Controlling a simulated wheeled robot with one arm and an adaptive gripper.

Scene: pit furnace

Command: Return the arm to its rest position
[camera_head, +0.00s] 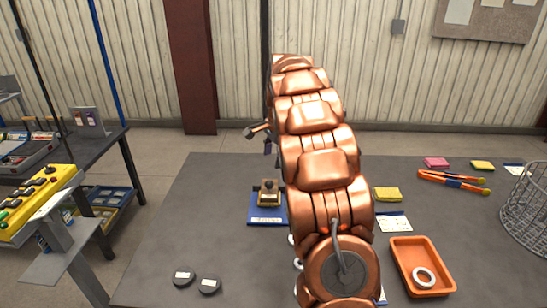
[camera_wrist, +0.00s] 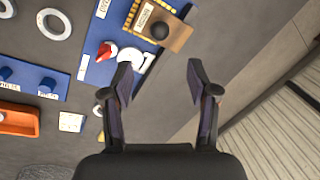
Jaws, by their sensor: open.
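My copper arm (camera_head: 325,170) reaches up and away from me over the grey table, bent in an arc. My gripper (camera_head: 258,139) is partly hidden behind the arm, near the table's far edge. In the wrist view my gripper (camera_wrist: 158,78) is open, with both dark fingers apart and nothing between them. A brass block with a dark knob (camera_head: 268,194) sits on a blue mat (camera_head: 267,221), left of the arm. In the wrist view the block (camera_wrist: 173,38) lies beyond the fingers.
Right of the arm are an orange tray (camera_head: 445,285) holding a pale ring (camera_head: 424,278), a yellow block (camera_head: 388,194), orange tongs (camera_head: 453,181) and a wire basket (camera_head: 528,210). Two black discs (camera_head: 196,281) lie front left. A yellow control box (camera_head: 35,205) stands left. The table's back left is clear.

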